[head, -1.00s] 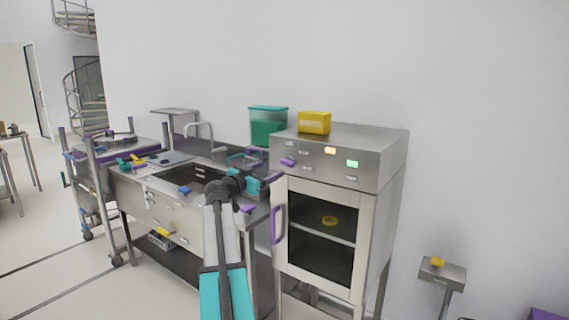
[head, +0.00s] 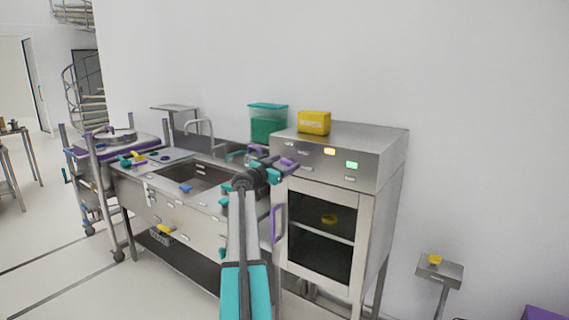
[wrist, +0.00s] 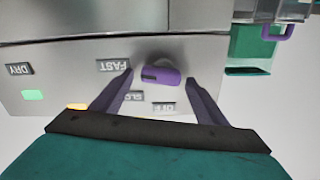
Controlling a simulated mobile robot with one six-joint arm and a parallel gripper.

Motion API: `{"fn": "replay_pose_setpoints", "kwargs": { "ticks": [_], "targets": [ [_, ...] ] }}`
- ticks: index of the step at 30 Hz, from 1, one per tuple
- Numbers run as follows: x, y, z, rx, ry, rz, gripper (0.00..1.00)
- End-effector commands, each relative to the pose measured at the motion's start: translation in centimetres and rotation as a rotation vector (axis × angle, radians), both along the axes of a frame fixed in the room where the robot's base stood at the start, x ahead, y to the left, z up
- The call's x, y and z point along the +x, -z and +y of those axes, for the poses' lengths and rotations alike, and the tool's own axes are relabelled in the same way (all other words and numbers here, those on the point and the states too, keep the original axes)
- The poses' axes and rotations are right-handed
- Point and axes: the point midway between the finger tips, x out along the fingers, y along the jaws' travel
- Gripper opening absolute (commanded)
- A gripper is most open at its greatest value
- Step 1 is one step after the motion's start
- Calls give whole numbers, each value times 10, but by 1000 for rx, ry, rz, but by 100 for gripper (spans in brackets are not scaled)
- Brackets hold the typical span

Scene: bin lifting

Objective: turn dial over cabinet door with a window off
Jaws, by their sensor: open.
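The purple dial (wrist: 160,74) sits on the grey control panel (wrist: 218,60), above the cabinet door with a window (head: 306,250). In the wrist view, which is upside down, labels reading FAST (wrist: 113,65), SLO (wrist: 134,96) and OFF (wrist: 163,107) are around it. A dark mark on the dial is at its picture-left end, on the FAST side. My gripper (wrist: 159,78) is open, with one purple finger on each side of the dial and a visible gap to each. In the head view my gripper overlaps the dial.
An amber light (head: 330,151) and a green light (head: 352,165) are lit on the panel. A yellow box (head: 314,122) stands on the cabinet; a teal container (head: 267,124) stands beside it. The door's purple handle (head: 278,222) is below my gripper. The sink (head: 190,175) is to the left.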

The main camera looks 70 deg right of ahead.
Motion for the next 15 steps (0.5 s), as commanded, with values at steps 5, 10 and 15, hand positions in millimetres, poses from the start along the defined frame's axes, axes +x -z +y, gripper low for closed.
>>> {"fn": "replay_pose_setpoints", "kwargs": {
  "ticks": [5, 10, 15],
  "targets": [
    [0, 0, -1, 0, 0, 0, 67],
    [0, 0, -1, 0, 0, 0, 57],
    [0, 0, 0, 0, 0, 0, 28]
  ]
}}
